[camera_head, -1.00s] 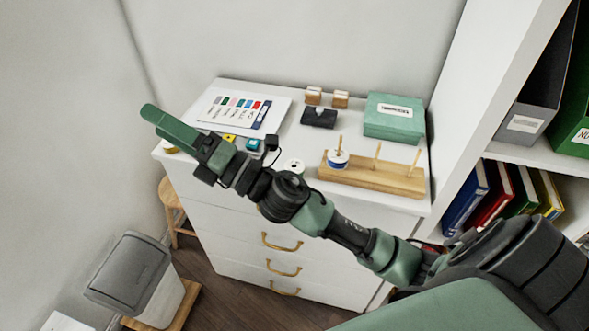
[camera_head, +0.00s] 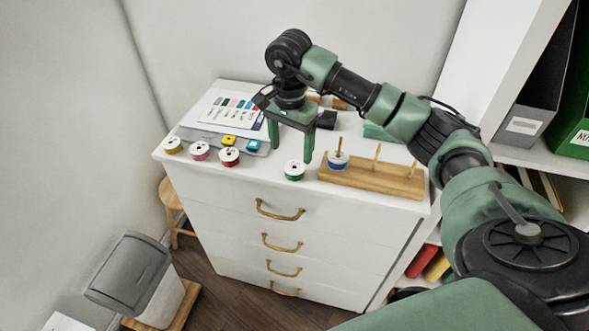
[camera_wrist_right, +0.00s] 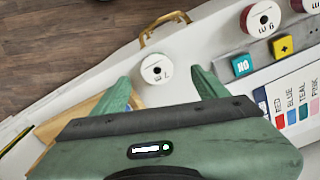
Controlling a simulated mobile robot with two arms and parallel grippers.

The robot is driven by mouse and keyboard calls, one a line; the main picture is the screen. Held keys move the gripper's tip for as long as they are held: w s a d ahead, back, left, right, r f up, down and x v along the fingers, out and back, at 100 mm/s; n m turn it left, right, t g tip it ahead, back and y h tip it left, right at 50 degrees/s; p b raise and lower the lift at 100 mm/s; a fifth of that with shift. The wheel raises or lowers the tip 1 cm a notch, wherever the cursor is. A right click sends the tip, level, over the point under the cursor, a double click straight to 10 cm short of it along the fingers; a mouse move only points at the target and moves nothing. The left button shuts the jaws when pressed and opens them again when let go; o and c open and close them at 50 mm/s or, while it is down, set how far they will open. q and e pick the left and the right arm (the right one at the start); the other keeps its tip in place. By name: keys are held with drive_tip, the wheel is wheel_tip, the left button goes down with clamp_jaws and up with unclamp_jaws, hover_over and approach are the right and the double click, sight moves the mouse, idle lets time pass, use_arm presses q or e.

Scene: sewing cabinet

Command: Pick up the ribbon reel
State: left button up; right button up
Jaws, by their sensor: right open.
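Several ribbon reels stand along the front of the white cabinet top: yellow (camera_head: 172,145), pink (camera_head: 200,151), red (camera_head: 229,157) and green (camera_head: 294,171). A blue reel (camera_head: 338,160) sits on the left peg of the wooden peg stand (camera_head: 385,182). My right gripper (camera_head: 291,154) is open and points down, just behind and above the green reel. In the right wrist view, the green reel's white face (camera_wrist_right: 157,69) shows between and beyond the open fingertips (camera_wrist_right: 158,78), with nothing held. My left gripper is out of view.
The peg stand is close on the right of the green reel. A colour-label card (camera_head: 215,108), a grey tray with teal and yellow blocks (camera_head: 229,140), a black item (camera_head: 327,120) and a green box (camera_head: 380,132) lie behind. Shelves (camera_head: 548,158) bound the right.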

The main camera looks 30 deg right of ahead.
sight(294, 164)
drive_tip(key=f, duration=0.1)
drive_tip(key=f+p, duration=0.1)
drive_tip(key=f, duration=0.1)
drive_tip(key=f+p, duration=0.1)
drive_tip(key=f, duration=0.1)
drive_tip(key=shift+s+d+f, duration=0.25)
drive_tip(key=shift+d, duration=0.1)
drive_tip(key=shift+f, duration=0.4)
drive_tip(key=shift+w, duration=0.1)
drive_tip(key=c, duration=1.4)
drive_tip(key=shift+r, duration=0.1)
